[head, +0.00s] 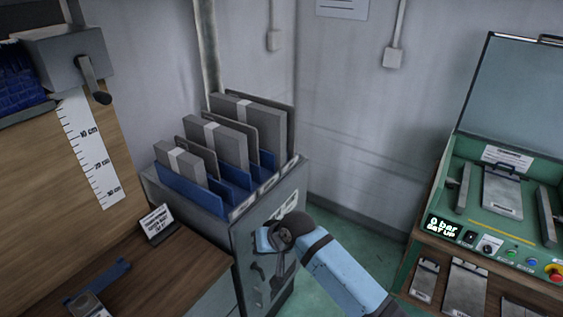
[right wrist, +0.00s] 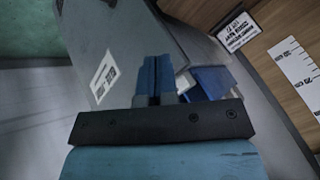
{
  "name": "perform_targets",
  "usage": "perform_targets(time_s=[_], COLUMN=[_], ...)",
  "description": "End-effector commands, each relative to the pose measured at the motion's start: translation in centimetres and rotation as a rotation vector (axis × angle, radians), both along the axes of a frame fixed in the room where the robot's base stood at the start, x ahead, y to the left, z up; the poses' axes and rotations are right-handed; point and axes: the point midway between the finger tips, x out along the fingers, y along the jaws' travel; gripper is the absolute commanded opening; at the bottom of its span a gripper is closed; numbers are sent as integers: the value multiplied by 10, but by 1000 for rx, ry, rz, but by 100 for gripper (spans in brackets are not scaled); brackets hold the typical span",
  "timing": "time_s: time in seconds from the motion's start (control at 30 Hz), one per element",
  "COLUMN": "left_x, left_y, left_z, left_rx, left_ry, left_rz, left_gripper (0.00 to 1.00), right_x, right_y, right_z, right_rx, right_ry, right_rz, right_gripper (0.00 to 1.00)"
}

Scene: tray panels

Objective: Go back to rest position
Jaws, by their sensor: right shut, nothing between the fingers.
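My right gripper (right wrist: 155,75) shows in the right wrist view with its two blue fingers together and nothing between them. Behind its fingers is the side of the grey cabinet (right wrist: 112,50), with a white label on it. In the head view my blue right arm comes in from the lower right and bends in front of the grey cabinet (head: 236,235). The gripper's fingertips cannot be made out there. My left arm and gripper are not in view.
Grey panels (head: 232,142) stand in blue slots on the cabinet. A wooden bench (head: 165,270) with a small sign (head: 156,222) is at left. A green test case (head: 470,220) with an open lid stands at right. Green floor (head: 345,240) shows between.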

Motion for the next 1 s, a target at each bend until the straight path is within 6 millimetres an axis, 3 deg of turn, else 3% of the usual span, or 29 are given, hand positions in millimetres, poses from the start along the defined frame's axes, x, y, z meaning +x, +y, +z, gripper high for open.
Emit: perform_targets(time_s=[0.17, 0.27, 0.47, 0.6, 0.8, 1.0], left_x=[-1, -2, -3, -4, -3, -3], left_y=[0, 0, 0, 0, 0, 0], left_z=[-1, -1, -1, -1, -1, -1], left_rx=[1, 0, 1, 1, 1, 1], left_ry=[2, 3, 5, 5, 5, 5], left_rz=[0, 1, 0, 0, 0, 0], left_gripper=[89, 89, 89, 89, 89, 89], right_x=[-24, -46, -100, -146, -216, -260], right_y=[-19, -42, -105, -158, -231, -274], right_z=[-33, -59, -103, -126, -138, -134], right_rx=[53, 87, 89, 35, -98, -201], right_ry=[-39, -96, -239, -345, -493, -586], right_rz=[-39, -85, -190, -251, -291, -282], right_gripper=[0, 0, 0, 0, 0, 0])
